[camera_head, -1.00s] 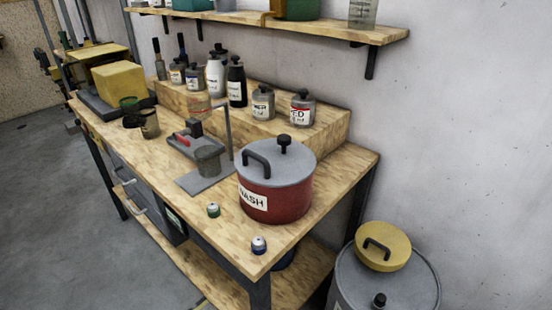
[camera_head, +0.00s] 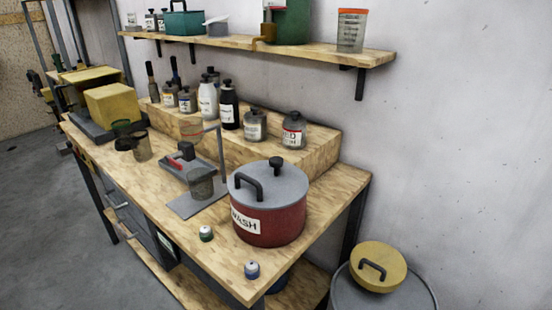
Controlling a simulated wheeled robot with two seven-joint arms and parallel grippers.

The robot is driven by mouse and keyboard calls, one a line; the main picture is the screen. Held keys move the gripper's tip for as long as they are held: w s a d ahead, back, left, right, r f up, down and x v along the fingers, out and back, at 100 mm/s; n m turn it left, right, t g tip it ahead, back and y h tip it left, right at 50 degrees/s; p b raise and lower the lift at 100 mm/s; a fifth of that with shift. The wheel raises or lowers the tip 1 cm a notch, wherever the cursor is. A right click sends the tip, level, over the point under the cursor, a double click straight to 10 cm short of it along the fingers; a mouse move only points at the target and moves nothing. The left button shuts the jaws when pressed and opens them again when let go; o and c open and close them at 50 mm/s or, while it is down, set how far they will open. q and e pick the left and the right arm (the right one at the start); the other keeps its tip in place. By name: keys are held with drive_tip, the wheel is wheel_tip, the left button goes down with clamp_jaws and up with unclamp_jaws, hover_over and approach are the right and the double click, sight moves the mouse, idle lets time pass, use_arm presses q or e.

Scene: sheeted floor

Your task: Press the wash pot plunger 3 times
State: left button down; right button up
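The wash pot (camera_head: 268,220) is a dark red pot with a white WASH label and a grey lid, standing upright near the right end of the wooden workbench. Its plunger (camera_head: 276,165) is a black knob on a short stem at the back of the lid and stands raised. A black arched handle (camera_head: 249,187) sits on the lid's left side. Neither of my grippers is in view, and nothing touches the pot.
The workbench (camera_head: 170,218) holds a grey stand with a cup (camera_head: 201,183) left of the pot. Two small capped vials (camera_head: 206,234) are near the front edge. Bottles stand on a raised step behind. A wall shelf (camera_head: 330,54) overhangs. A drum with a yellow lid (camera_head: 378,265) stands lower right.

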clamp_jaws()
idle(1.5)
